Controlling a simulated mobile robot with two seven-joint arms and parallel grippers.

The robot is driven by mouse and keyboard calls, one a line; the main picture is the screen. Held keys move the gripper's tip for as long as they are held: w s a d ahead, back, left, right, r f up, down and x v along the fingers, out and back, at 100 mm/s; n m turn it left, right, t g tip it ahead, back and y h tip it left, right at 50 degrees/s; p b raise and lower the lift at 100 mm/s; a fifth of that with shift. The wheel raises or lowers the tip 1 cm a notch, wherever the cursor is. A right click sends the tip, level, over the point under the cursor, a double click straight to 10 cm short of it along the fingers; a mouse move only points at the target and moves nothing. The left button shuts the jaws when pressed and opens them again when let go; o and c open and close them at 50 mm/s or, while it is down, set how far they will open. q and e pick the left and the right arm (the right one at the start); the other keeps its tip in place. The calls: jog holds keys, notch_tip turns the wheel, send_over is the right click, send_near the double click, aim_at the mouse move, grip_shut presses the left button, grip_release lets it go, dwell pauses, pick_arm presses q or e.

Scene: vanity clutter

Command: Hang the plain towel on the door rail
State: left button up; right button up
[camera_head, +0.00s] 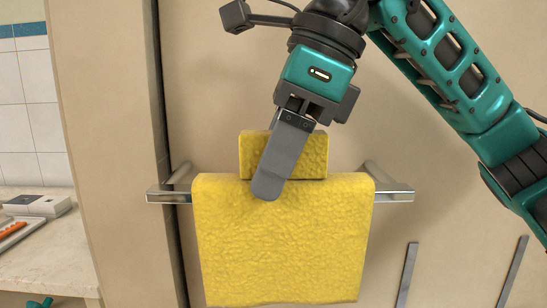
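The plain yellow towel (285,245) lies draped over the metal door rail (396,193), its wide front part hanging down in front. A smaller yellow upper part (312,150) stands up above the rail. The rail's two ends show on either side of the towel. My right gripper (268,188) comes down from above at the towel's top. One grey finger lies in front of the yellow upper part and overlaps the towel's top edge. The other finger is hidden, so its grip on the towel is unclear. My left gripper does not show.
The beige door panel (215,90) fills the space behind the rail. Two grey vertical bars (407,275) show at the lower right. A counter (50,262) at the left holds a pale box (40,205) and an orange-handled item (12,229).

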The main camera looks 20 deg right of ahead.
jog(key=o, duration=0.5)
jog(key=shift+c, duration=0.2)
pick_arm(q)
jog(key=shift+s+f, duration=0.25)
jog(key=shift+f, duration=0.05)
pick_arm(e)
jog(key=shift+o, duration=0.4)
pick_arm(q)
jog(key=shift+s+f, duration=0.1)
pick_arm(e)
jog(key=shift+r, duration=0.1)
jog(key=p+v, duration=0.3)
jog(key=v, duration=0.9)
jog(key=shift+s+d+r+p, duration=0.1)
jog(key=shift+d+r+p, duration=0.05)
jog(key=shift+r+p, duration=0.2)
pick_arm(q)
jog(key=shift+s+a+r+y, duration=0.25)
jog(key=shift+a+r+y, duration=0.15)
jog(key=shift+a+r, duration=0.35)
